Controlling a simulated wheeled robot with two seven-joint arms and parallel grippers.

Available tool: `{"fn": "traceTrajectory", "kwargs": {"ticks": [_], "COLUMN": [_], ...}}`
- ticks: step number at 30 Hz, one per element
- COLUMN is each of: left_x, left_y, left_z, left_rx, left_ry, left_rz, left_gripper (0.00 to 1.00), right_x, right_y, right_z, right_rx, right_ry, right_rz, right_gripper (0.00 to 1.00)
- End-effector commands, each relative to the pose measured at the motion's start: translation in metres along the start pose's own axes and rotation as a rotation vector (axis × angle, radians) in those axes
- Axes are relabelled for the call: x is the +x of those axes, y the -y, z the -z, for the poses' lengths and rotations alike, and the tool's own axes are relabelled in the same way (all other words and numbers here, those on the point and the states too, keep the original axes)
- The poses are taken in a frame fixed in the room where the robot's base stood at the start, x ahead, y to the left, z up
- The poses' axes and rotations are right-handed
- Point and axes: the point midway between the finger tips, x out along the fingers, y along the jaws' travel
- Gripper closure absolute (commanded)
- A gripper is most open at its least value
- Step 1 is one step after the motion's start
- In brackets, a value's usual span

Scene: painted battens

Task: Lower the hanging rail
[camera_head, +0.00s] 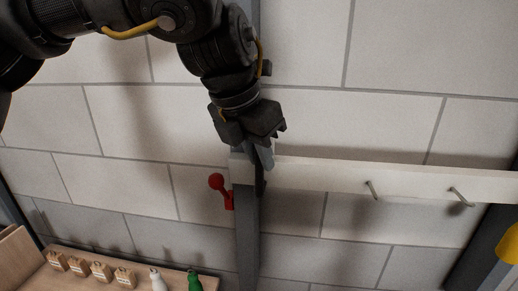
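The hanging rail is a pale batten (330,175) running level across the right half of the view, with metal hooks on its front. Its left end sits at a grey upright post (247,240). A red lever with a round knob (217,182) sticks out at the left of that end. My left gripper (262,165) comes down from above at the rail's left end, by the post, with dark finger parts close to the rail. I cannot tell whether it touches or grips the rail. My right gripper is not in view.
A second dark post (484,245) stands at the right, with a yellow rounded thing (508,244) at the edge. At lower left, a wooden shelf (70,276) holds several small wooden blocks, a white bottle (158,280) and a green bottle (194,281). A block wall stands behind.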

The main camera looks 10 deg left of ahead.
Motion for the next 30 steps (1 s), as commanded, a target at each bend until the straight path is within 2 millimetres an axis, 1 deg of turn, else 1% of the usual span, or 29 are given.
{"fn": "traceTrajectory", "kwargs": {"ticks": [1,3,4,11,14,17,20,27,30], "left_x": [0.0,-0.001,-0.001,-0.001,-0.005,-0.016,-0.035,-0.086,-0.102], "left_y": [0.0,0.0,0.0,0.0,0.0,0.0,0.0,0.0,0.0], "left_z": [0.0,0.0,0.0,0.0,-0.001,-0.001,-0.001,-0.001,-0.001], "left_rx": [0.0,0.0,0.0,-0.001,-0.001,-0.002,-0.002,-0.003,-0.003], "left_ry": [0.001,0.0,0.001,0.0,0.002,0.002,0.004,0.005,0.003], "left_rz": [0.0,0.0,0.0,0.0,0.0,0.0,0.0,-0.003,-0.003], "left_gripper": [0.76,0.67,0.64,0.64,0.64,0.64,0.64,0.64,0.64], "right_x": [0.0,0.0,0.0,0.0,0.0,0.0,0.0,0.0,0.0], "right_y": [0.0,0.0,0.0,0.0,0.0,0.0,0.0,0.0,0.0], "right_z": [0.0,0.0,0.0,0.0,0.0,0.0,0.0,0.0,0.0], "right_rx": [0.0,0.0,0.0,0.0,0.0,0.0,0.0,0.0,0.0], "right_ry": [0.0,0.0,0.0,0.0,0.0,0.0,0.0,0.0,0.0], "right_rz": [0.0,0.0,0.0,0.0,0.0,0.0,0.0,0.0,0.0], "right_gripper": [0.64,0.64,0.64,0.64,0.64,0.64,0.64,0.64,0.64]}}
